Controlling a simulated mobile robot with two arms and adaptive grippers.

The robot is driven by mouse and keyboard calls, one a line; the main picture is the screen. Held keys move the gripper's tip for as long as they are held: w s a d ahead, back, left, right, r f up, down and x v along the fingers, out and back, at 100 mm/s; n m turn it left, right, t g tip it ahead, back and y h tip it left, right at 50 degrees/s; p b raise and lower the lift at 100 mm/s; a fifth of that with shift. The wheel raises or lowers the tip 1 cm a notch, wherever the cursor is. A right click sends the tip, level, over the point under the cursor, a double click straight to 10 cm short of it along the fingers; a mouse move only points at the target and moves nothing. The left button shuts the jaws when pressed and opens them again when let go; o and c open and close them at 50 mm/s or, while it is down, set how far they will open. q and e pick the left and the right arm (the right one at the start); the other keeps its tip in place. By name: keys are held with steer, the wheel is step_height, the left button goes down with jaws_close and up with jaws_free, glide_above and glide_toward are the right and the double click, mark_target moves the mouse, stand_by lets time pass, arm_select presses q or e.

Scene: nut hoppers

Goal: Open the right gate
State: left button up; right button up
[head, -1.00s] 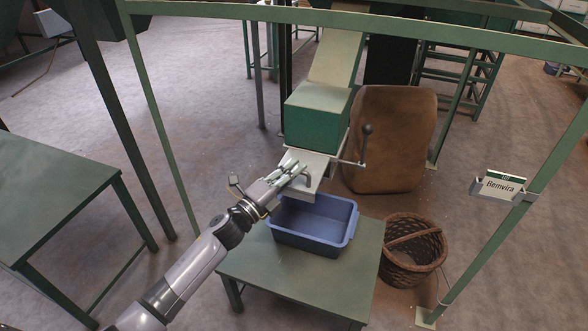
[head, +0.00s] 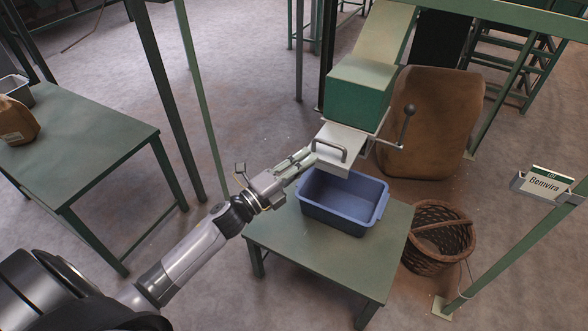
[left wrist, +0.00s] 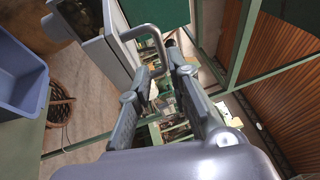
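The gate (head: 349,141) is a pale grey plate with a bent metal handle (head: 330,144), under the green hopper box (head: 362,98). A lever with a dark knob (head: 408,112) stands at its right side. My left gripper (head: 308,158) is just left of the handle, its fingers pointing at it. In the left wrist view the two fingers (left wrist: 160,80) are apart, and the handle (left wrist: 150,38) is at their tips; I cannot tell whether they touch it. Nothing is gripped. My right gripper is not in view.
A blue bin (head: 342,203) stands on a green table (head: 330,262) below the gate. A wicker basket (head: 438,238) and a brown sack (head: 430,125) are to the right. A signed green post (head: 520,240) stands further right. Another green table (head: 80,150) is at left.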

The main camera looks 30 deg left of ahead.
arm_select(q)
steer(key=v, duration=0.3)
steer(key=shift+s+a, duration=0.15)
steer(key=shift+s, duration=0.1)
steer(key=shift+f, duration=0.15)
